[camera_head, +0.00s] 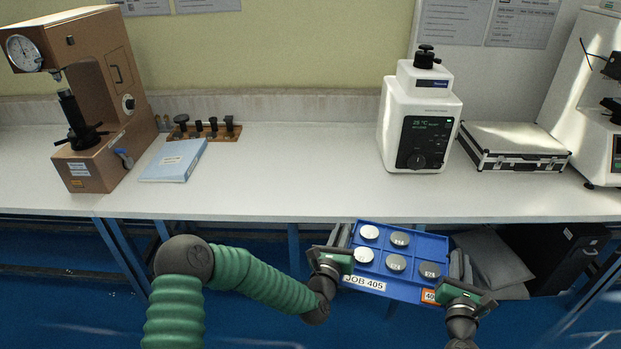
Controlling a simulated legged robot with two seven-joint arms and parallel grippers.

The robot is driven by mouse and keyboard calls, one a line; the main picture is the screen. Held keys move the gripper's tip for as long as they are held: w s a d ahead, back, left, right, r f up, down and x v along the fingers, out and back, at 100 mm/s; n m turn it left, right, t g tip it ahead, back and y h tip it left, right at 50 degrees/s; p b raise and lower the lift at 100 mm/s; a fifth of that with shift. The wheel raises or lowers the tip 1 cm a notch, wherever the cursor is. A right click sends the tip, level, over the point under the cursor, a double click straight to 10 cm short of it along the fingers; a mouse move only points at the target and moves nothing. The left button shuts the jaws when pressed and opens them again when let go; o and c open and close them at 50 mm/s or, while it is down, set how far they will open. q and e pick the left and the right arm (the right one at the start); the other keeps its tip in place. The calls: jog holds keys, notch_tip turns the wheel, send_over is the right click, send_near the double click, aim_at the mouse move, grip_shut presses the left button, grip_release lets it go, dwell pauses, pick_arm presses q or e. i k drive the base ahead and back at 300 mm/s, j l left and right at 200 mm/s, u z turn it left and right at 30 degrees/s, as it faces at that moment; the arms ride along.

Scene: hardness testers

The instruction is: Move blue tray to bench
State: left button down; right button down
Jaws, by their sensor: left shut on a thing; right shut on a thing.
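The blue tray (425,244) is in the lower middle right, in front of the bench's front edge and apart from the bench top. It carries several round metal discs and a white label reading JOB 405, plus a small orange label. My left gripper (340,245) is shut on the tray's left side. My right gripper (462,280) is shut on its right side. The tray looks slightly tilted in the picture. The white bench (290,190) runs across the view behind the tray.
On the bench stand a brown hardness tester (90,100), a blue booklet (174,160), a small rack (205,130), a white device (420,112), a silver case (513,146) and another machine (600,110). The bench top between booklet and white device is clear. Grey bags (492,258) lie below.

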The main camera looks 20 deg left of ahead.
aim_at(285, 177)
jog(key=i+j+u, duration=0.6)
jog(key=i+j, duration=0.15)
jog(key=i, duration=0.25)
jog(key=i+j, duration=0.15)
jog(key=i, duration=0.2)
